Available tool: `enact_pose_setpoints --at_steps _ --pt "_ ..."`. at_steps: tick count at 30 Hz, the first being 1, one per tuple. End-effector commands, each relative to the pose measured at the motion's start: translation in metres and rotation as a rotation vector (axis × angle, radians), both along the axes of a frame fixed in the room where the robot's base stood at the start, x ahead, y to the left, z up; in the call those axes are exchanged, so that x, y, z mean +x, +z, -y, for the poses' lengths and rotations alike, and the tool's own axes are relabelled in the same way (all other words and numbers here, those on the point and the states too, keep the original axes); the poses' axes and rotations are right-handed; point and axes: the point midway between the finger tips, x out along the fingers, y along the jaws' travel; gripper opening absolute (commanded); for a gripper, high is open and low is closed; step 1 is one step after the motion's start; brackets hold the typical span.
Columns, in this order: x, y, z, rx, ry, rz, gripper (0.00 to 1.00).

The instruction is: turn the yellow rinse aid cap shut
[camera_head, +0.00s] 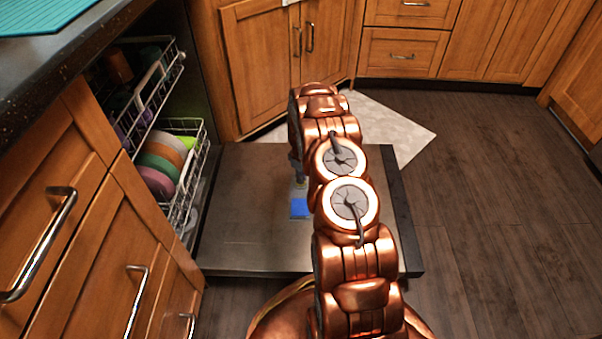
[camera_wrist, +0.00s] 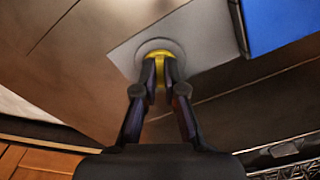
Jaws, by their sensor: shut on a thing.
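The yellow rinse aid cap (camera_wrist: 158,55) sits in a round recess of a grey dispenser panel (camera_wrist: 205,40) on the inner face of the open dishwasher door (camera_head: 250,240). My gripper (camera_wrist: 161,72) is shut on the cap, with its two fingers on either side of it. The fingers hide part of the cap. A blue lid (camera_wrist: 278,22) is on the same panel, right of the cap in the wrist view. It also shows in the head view (camera_head: 301,208). In the head view my arm covers part of the door, and the gripper is mostly hidden behind it.
Dishwasher racks with colored plates (camera_head: 160,165) stand left of the door. Wooden drawers with metal handles (camera_head: 45,245) are at the near left. Cabinets (camera_head: 265,60) line the back. The dark wood floor (camera_head: 490,200) to the right is clear.

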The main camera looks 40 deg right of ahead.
Motion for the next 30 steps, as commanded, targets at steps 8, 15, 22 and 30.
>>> enact_pose_setpoints --at_steps 8,15,22,30 --pt "0.0001 0.0055 -0.0006 -0.001 -0.263 0.001 0.0" --pt "-0.0006 0.0051 -0.0021 -0.001 -0.491 -0.002 0.0" --pt "-0.0008 0.0038 -0.0027 -0.001 -0.706 -0.001 0.0" --pt "0.0002 0.0032 -0.003 -0.001 -0.912 0.001 0.0"
